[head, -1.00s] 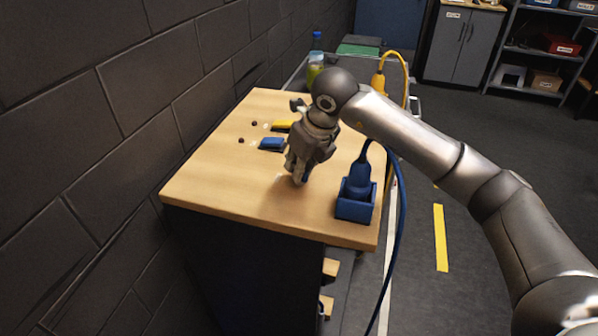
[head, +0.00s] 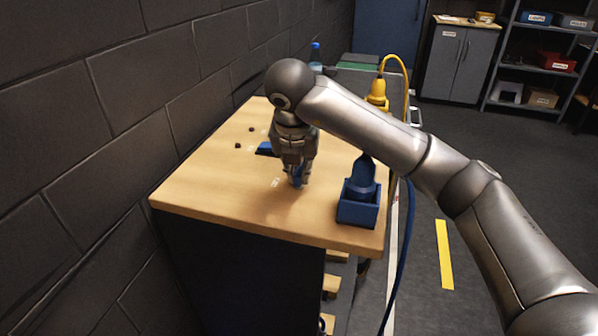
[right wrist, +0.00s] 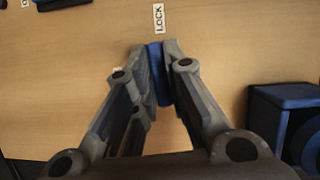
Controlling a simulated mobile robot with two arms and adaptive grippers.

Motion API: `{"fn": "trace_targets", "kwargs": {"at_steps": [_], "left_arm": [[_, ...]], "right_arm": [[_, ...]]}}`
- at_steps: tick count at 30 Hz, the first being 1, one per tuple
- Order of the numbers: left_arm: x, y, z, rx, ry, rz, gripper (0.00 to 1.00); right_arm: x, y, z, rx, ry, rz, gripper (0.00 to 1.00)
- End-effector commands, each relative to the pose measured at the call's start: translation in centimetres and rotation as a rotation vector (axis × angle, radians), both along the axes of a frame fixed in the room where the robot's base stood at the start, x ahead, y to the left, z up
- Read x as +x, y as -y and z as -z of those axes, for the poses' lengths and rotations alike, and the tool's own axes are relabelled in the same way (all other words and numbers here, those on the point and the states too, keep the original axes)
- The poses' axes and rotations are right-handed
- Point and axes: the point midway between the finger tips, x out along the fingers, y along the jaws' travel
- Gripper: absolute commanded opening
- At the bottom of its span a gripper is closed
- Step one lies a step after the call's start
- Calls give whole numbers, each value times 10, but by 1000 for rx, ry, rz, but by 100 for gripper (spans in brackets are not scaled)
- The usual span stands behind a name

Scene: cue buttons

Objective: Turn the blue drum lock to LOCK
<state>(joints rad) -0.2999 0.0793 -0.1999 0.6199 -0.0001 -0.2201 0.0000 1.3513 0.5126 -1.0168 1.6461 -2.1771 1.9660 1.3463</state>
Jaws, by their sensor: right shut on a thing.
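My right gripper (head: 298,182) points down at the wooden top of the cabinet. Its fingers are shut on a narrow blue piece, the blue drum lock's handle (right wrist: 158,75), which also shows between the fingertips in the head view (head: 297,172). In the right wrist view the handle runs nearly along the picture's upright. A white LOCK label (right wrist: 158,17) lies on the wood just beyond its far end. The fingers hide the rest of the lock. My left gripper is not in view.
A blue plug in a blue box-like holder (head: 357,212) stands close to the right of the gripper, its cable hanging over the edge. Another blue piece (head: 266,149) lies behind the gripper, beside small black holes. A yellow plug (head: 377,92) stands farther back. The front left top is clear.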

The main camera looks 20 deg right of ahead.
Motion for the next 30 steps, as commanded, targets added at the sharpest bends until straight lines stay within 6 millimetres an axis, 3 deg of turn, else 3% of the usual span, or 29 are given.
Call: {"fn": "trace_targets", "kwargs": {"at_steps": [1, 24, 25, 30], "left_arm": [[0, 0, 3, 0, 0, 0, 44], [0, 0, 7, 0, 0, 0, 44], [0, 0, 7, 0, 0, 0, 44], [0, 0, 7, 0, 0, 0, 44]], "right_arm": [[-2, -1, 8, -3, -17, 21, 0], [-3, 0, 7, -3, -18, 123, 0], [-3, 0, 7, -3, -18, 123, 14], [-2, 0, 7, -3, -17, 123, 34]]}}
